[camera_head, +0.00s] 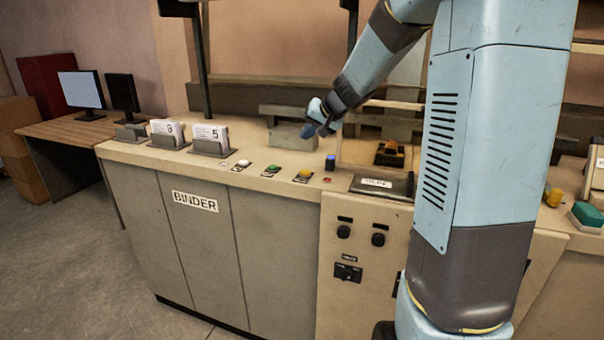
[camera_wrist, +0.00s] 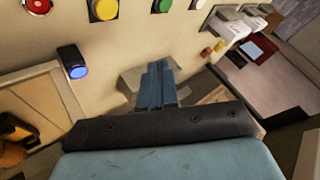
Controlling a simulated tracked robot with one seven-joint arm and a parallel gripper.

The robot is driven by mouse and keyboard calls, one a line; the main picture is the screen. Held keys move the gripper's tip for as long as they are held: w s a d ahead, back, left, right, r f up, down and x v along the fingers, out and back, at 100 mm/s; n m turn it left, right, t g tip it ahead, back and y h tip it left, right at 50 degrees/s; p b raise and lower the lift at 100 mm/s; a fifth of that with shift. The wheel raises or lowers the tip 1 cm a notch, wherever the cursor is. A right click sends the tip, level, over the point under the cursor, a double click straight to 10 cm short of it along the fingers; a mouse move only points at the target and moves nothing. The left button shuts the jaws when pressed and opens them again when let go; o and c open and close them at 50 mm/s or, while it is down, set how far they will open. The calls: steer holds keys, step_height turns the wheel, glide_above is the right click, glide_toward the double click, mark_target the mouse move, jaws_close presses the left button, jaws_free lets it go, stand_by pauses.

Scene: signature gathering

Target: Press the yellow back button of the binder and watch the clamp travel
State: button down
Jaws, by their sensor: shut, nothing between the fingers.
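The binder (camera_head: 190,240) is a long beige cabinet with a BINDER label on its front. Its yellow button (camera_head: 304,174) sits on the top edge, right of a green button (camera_head: 273,169) and a white button (camera_head: 242,163). In the wrist view the yellow button (camera_wrist: 103,9) shows at the top, left of the green one. My gripper (camera_head: 318,130) is above the binder top, behind and apart from the buttons. In the wrist view my gripper (camera_wrist: 158,72) has its fingers together and empty. A grey block (camera_head: 290,136), possibly the clamp, stands behind the gripper, partly hidden.
A blue-lit button (camera_head: 330,162) and a red button (camera_wrist: 37,5) are near the yellow one. Two card holders (camera_head: 211,147) (camera_head: 168,141) stand at the left of the top. An open bay with an orange-topped part (camera_head: 390,153) lies to the right.

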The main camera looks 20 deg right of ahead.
mark_target(308, 172)
steer(key=shift+f, duration=4.45)
steer(key=shift+s+f, duration=0.1)
steer(key=shift+f, duration=0.25)
